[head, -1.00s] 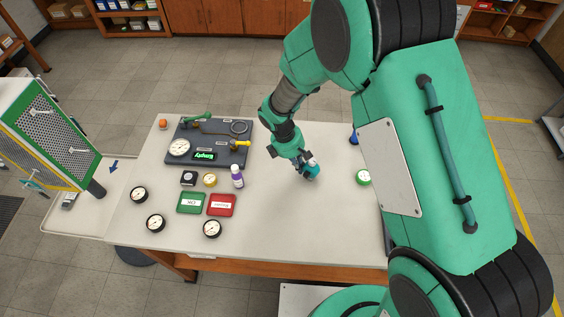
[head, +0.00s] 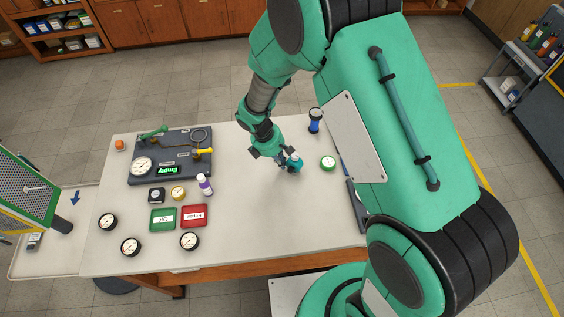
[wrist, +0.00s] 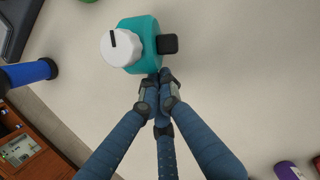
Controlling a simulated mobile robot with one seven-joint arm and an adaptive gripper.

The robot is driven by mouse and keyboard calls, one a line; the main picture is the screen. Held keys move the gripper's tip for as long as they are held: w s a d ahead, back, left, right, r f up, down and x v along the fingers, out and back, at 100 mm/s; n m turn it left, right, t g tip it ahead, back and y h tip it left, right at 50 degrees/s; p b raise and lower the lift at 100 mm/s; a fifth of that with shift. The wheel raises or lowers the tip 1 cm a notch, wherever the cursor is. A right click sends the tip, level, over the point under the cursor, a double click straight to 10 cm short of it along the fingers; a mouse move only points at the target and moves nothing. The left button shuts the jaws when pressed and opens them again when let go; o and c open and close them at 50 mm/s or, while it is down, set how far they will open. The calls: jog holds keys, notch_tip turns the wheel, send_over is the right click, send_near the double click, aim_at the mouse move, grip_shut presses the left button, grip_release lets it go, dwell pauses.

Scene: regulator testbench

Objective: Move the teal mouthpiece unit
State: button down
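The teal mouthpiece unit (head: 296,161) shows at the tips of my gripper (head: 283,160), over the right half of the table. In the wrist view the teal unit (wrist: 150,45) has a white knob with a black mark on its left and a black square stub on its right. My gripper (wrist: 160,80) has its blue-grey fingers closed together at the unit's lower edge and appears to hold it there. The exact contact is partly hidden. How high the unit is above the table is hard to tell.
A dark testbench panel (head: 170,157), purple bottle (head: 204,185), green tray (head: 163,219), red tray (head: 193,216) and several black gauges lie left. The table front below the gripper is clear.

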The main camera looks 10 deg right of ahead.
jog(key=a, duration=0.4)
jog(key=shift+r+p, duration=0.25)
jog(key=shift+p, duration=0.05)
jog(key=p+v, duration=0.1)
jog(key=v, duration=0.8)
jog(key=shift+r, duration=0.25)
jog(key=shift+d, duration=0.1)
jog(key=s+d+n+y, duration=0.3)
jog(key=s+d+n, duration=0.7)
jog(key=n, duration=0.4)
jog(key=shift+s+n+p, duration=0.15)
jog(key=shift+n+p, duration=0.2)
jog(key=shift+n, duration=0.05)
